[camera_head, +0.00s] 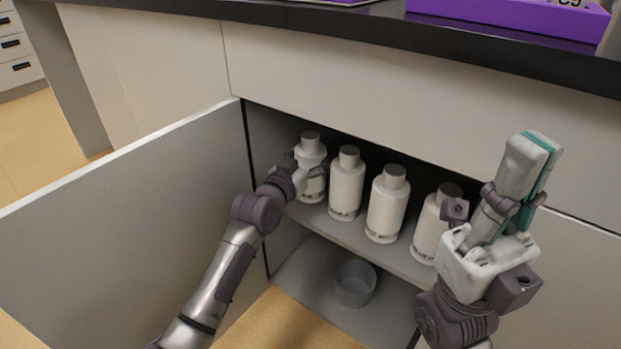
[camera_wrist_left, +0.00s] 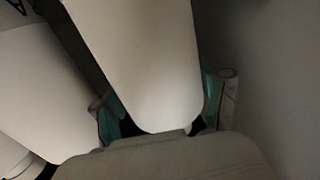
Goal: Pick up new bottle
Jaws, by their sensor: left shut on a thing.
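Several white bottles with grey caps stand in a row on the upper shelf of the open cabinet. My left gripper (camera_head: 312,170) reaches in at the leftmost bottle (camera_head: 309,152). In the left wrist view, its two teal-padded fingers (camera_wrist_left: 163,105) are on either side of that white bottle (camera_wrist_left: 150,60), shut on it. The bottle stands upright, apparently still at shelf level; whether its base touches the shelf is hard to tell. The second bottle (camera_head: 346,184) and third bottle (camera_head: 387,204) stand to its right. My right gripper (camera_head: 541,142) points up in front of the cabinet, fingers together, holding nothing visible.
The cabinet door (camera_head: 130,230) is open to the left, close to my left arm. A grey translucent container (camera_head: 355,284) stands on the lower shelf. A fourth bottle (camera_head: 431,228) is partly hidden by my right gripper. The dark counter edge (camera_head: 330,32) runs above.

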